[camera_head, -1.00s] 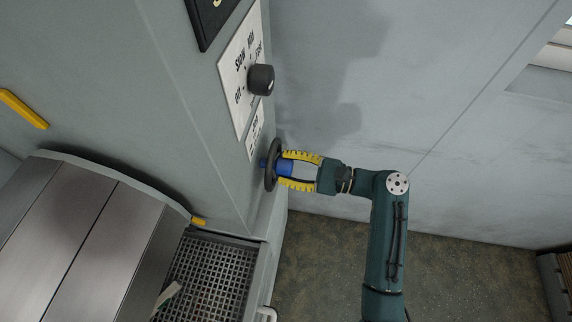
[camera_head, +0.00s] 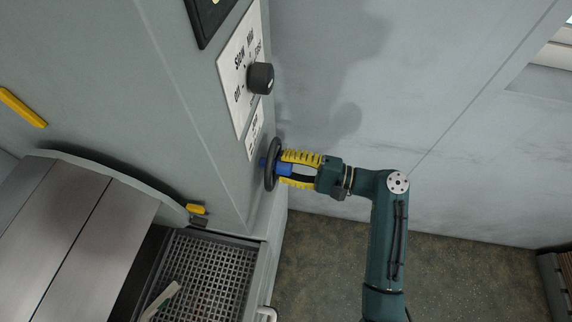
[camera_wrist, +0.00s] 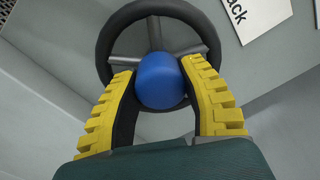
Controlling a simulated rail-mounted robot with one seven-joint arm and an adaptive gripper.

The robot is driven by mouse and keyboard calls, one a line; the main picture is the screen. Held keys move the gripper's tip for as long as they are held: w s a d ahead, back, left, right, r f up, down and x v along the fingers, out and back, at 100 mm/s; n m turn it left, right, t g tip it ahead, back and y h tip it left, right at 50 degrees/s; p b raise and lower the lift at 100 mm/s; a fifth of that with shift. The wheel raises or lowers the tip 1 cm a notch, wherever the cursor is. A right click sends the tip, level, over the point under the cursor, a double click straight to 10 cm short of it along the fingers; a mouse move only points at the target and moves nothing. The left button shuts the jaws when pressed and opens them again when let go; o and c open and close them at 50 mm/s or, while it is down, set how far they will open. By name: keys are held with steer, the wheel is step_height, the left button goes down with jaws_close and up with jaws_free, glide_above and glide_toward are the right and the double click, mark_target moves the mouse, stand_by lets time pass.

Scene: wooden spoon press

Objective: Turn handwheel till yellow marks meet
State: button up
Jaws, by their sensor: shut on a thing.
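The dark handwheel (camera_head: 270,180) is on the side of the grey machine; its rim and spokes also show in the wrist view (camera_wrist: 106,40). My gripper (camera_head: 283,167) is shut on the handwheel's blue knob (camera_wrist: 161,82), with a yellow finger on each side. One yellow mark (camera_head: 22,108) is on the machine's front at the left. Another yellow mark (camera_head: 196,208) sits by the right edge of the curved metal cover (camera_head: 75,215). The two marks are well apart.
A control panel (camera_head: 238,85) with a black dial (camera_head: 260,78) is above the handwheel. A grid tray (camera_head: 215,270) lies below, with a pale wooden piece (camera_head: 163,299) over it. A plain wall (camera_head: 440,60) and open floor (camera_head: 460,240) are at the right.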

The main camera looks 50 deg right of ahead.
steer(key=n+b, duration=0.1)
steer(key=n, duration=0.1)
steer(key=n+b, duration=0.1)
steer(key=n, duration=0.1)
steer(key=n+b, duration=0.1)
steer(key=n, duration=0.1)
steer(key=shift+f+n, duration=0.25)
steer(key=shift+n, duration=0.05)
steer(key=shift+r+n+y+b, duration=0.15)
steer(key=shift+n+y+b, duration=0.15)
steer(key=shift+n+b, duration=1.45)
steer(key=shift+n, duration=0.55)
steer(key=o, duration=1.2)
steer(key=shift+r, duration=0.1)
steer(key=v, duration=1.2)
